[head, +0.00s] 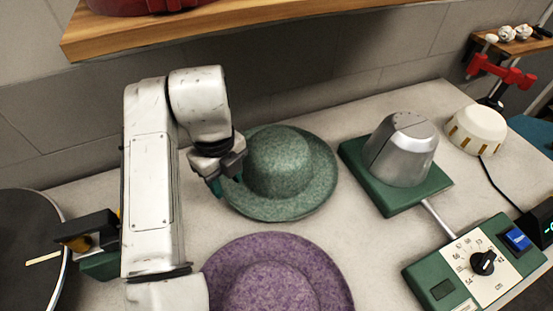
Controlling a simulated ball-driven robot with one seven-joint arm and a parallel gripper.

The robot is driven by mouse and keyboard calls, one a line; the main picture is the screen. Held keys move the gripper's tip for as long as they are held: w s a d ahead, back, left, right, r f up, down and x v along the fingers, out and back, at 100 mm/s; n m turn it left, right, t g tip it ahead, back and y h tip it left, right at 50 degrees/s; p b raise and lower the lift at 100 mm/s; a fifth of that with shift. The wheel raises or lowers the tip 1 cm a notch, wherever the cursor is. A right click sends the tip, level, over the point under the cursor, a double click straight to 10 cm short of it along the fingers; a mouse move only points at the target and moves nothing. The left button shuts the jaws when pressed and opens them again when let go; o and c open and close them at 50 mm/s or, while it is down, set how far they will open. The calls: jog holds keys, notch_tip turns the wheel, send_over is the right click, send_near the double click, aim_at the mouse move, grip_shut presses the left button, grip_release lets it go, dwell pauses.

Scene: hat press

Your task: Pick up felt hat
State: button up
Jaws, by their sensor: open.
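A green felt hat (283,165) with a wide round brim lies crown up on the light worktop. A purple felt hat (272,288) lies crown up in front of it, cut off by the bottom edge of the picture. My gripper (228,187) is at the left side of the green hat, its open fingers over or beside the left part of the brim. Nothing shows between the fingers. I cannot tell whether a finger touches the brim. My arm hides part of the worktop and the purple hat's left edge.
A metal hat block (402,150) on a green base stands right of the hats, joined to a dial box (475,265). A white domed thing (476,129) stands behind it. A wooden shelf (200,28) overhangs the back. A dark round disc (28,250) is at left.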

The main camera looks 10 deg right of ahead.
aim_at(232, 202)
notch_tip(232, 202, down, 8)
jog(key=shift+w+f+p, duration=0.15)
jog(key=shift+f+p, duration=0.05)
jog(key=shift+p, duration=0.5)
grip_shut()
